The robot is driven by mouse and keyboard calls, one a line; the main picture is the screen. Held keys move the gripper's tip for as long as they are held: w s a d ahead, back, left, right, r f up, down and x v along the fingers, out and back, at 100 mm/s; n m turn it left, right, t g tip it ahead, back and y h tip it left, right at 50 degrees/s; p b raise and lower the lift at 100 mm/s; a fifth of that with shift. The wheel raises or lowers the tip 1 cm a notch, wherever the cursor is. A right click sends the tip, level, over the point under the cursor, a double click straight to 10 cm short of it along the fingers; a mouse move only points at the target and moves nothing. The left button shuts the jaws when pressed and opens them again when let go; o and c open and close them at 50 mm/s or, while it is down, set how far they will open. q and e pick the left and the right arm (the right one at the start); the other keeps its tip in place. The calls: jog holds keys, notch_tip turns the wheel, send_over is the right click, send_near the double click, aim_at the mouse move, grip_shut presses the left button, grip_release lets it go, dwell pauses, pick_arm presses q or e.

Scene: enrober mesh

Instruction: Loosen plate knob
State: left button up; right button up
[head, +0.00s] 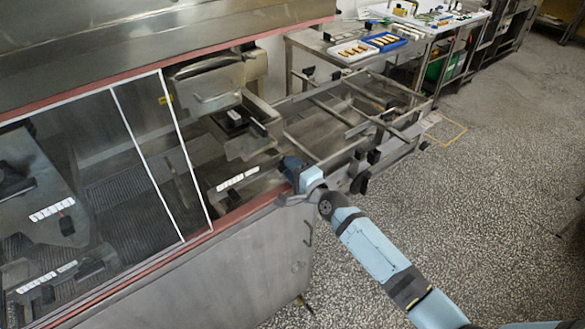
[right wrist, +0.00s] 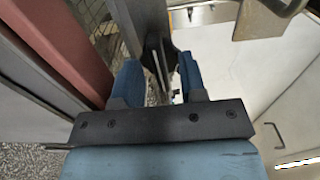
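My right gripper (head: 293,168) is at the corner of the enrober's metal frame, its arm reaching in from the lower right. In the right wrist view its two blue fingers (right wrist: 160,78) stand apart, one on each side of a dark knob (right wrist: 158,50) on a metal bar. The knob fills most of the gap. I cannot tell whether the fingers press on it. In the head view the gripper hides this knob. Other black knobs (head: 359,184) show on the frame to the right of the gripper. My left gripper is out of view.
The enrober's glazed housing (head: 110,170) with a red edge is close on the left. Open frame rails (head: 330,115) extend behind the gripper. A table with a blue tray (head: 383,42) and a white tray (head: 350,52) stands beyond. The speckled floor (head: 480,180) at right is clear.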

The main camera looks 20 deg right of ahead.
grip_shut()
jog(key=shift+n, duration=0.3)
jog(key=n, duration=0.4)
jog(key=shift+p, duration=0.3)
jog(key=n, duration=0.5)
jog(key=shift+p, duration=0.35)
jog(key=n, duration=0.4)
jog(key=shift+p, duration=0.35)
jog(key=shift+n, duration=2.1)
